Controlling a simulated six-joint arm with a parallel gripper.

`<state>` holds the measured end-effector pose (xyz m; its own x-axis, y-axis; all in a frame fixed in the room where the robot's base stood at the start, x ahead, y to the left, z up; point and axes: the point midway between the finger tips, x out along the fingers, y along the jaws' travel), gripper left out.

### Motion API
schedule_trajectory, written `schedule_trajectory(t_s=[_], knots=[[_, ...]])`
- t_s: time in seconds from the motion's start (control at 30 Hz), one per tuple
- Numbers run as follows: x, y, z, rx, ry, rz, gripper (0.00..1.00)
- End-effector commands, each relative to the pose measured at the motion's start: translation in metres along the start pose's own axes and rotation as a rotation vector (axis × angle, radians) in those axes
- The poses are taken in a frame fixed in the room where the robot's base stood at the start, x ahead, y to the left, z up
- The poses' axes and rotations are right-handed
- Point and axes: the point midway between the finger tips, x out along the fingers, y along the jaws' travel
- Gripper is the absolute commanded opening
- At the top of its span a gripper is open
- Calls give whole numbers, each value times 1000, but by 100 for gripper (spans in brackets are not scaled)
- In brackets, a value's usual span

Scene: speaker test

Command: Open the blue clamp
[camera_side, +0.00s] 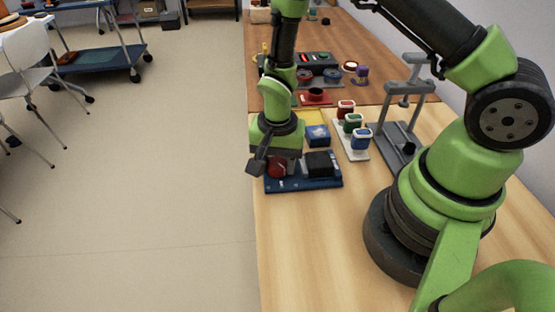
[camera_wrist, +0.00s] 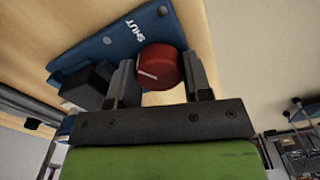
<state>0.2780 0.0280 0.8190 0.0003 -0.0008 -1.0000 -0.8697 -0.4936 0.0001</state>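The blue clamp (camera_side: 306,186) is a flat blue base on the table's left edge, with a black block (camera_side: 318,163) and a red knob (camera_side: 277,169) on top. In the wrist view the blue base (camera_wrist: 102,52) carries white lettering, "SHUT", beside the red knob (camera_wrist: 160,66), which has a white pointer line. My gripper (camera_side: 265,164) is over the left end of the base. In the wrist view my gripper (camera_wrist: 161,80) has one finger on each side of the knob, close against it; the exact contact is hard to see.
A white tray (camera_side: 355,155) with red, green and blue containers stands behind the clamp. A grey stand (camera_side: 400,145) is to its right, and a blue box (camera_side: 317,136) is close behind. The wooden tabletop (camera_side: 310,240) in front is clear.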

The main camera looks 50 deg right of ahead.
Motion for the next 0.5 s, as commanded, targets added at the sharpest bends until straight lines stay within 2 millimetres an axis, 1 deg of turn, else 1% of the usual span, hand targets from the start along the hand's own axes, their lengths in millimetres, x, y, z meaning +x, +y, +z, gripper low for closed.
schedule_trajectory(t_s=[0.03,0.1,0.37,0.5], knots=[[0,0,0,0,0,0,33],[0,0,0,0,0,0,19],[0,0,0,-16,0,0,19],[0,0,0,-63,-1,0,19]])
